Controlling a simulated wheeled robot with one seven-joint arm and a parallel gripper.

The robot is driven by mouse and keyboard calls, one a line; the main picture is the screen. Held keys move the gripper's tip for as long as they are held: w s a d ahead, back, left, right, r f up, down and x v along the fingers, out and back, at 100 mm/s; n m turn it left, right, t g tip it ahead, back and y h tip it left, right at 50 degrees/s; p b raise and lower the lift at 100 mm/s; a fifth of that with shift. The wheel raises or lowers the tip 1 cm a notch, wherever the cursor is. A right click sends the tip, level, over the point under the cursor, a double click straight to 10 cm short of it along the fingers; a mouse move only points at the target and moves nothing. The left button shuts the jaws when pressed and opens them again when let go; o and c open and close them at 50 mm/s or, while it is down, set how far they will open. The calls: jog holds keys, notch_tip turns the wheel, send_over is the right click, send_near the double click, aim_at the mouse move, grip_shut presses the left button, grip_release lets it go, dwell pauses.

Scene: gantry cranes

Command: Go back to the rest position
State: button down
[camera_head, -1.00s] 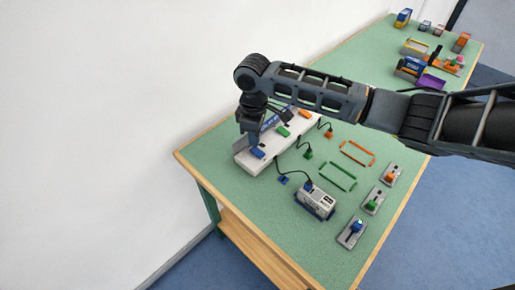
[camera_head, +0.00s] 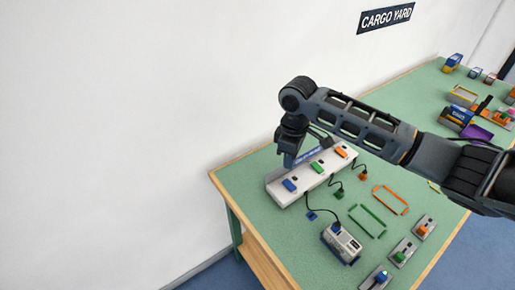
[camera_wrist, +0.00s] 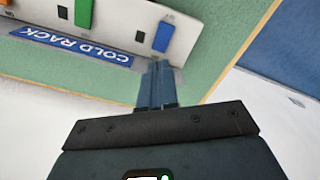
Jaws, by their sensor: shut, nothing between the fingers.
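My gripper (camera_head: 289,160) hangs down from the end of my arm at the back edge of the green table (camera_head: 262,213), behind the left end of the white cold rack (camera_head: 279,198). In the wrist view my gripper (camera_wrist: 157,66) has its fingers together and empty, pointing toward the rack (camera_wrist: 115,40) with its "COLD RACK" label. A blue block (camera_wrist: 164,36) on the rack lies just beyond the fingertips. Whether the fingers touch the rack cannot be told. My arm stretches from the right across the table.
The rack also bears a green block (camera_head: 316,168) and an orange block (camera_head: 341,152). Black cables lead to the table. A grey box (camera_head: 341,243), coloured frames (camera_head: 367,220) and several small switch plates (camera_head: 400,252) stand in front. The white wall is close behind.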

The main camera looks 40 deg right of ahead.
jog(key=w+a+r+m+t+y, duration=0.1)
jog(key=a+r+t+y, duration=0.15)
jog(key=a, duration=0.95)
jog(key=a+r+m+t+y, duration=0.2)
jog(key=a+t+y, duration=0.15)
jog(key=a, duration=0.75)
jog(key=w+a+r+m+t+y, duration=0.15)
jog(key=a+t, duration=0.25)
jog(key=a, duration=0.8)
jog(key=s+d+f+m+t+h+b, duration=0.1)
jog(key=s+d+m+t+h, duration=0.15)
jog(key=s, duration=0.85)
jog(key=s+d+f+m+t+h, duration=0.1)
jog(key=s+d+m+h, duration=0.25)
jog(key=s, duration=0.85)
jog(key=s+d+r+n, duration=0.2)
jog(key=s+d+r, duration=0.2)
jog(key=s+d, duration=0.2)
jog(key=s+d+r+n+t+h, duration=0.1)
jog(key=s+d+r+n, duration=0.1)
jog(key=s+d, duration=0.5)
jog(key=v, duration=0.4)
jog(key=shift+r, duration=0.3)
